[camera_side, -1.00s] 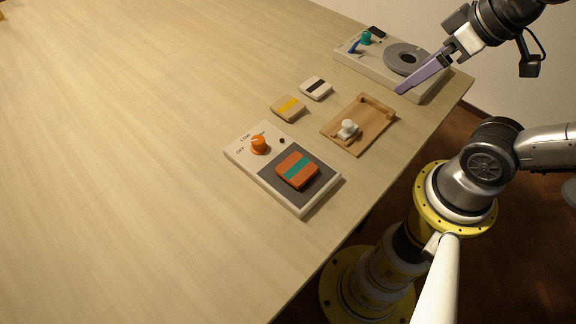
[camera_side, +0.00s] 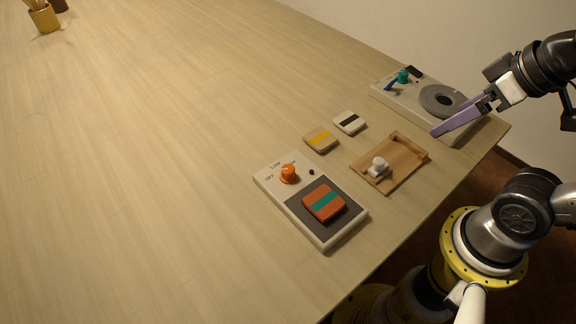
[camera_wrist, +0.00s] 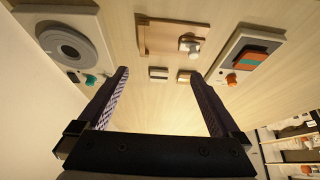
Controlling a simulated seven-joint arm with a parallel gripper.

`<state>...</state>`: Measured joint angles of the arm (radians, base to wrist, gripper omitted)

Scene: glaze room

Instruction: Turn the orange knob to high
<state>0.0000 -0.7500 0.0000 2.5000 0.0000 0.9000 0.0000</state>
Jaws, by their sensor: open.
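The orange knob (camera_side: 288,173) sits on the left part of a white control box (camera_side: 325,241) with a grey panel. Labels OFF and LOW show beside it; a third label behind it is too small to read. I cannot tell for sure where the knob points. It also shows in the wrist view (camera_wrist: 231,79) at the upper right, beyond the right finger. My gripper (camera_side: 437,132) has lilac fingers over the front edge of the other white box, far from the orange knob. In the wrist view my gripper (camera_wrist: 160,74) is open and empty.
An orange block with a teal stripe (camera_side: 324,203) lies on the grey panel. A wooden tray (camera_side: 405,160) with a white knob (camera_side: 379,165), yellow-striped (camera_side: 321,138) and black-striped (camera_side: 349,122) blocks, and a box with a teal knob (camera_side: 403,76) and grey disc (camera_side: 441,100) stand nearby.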

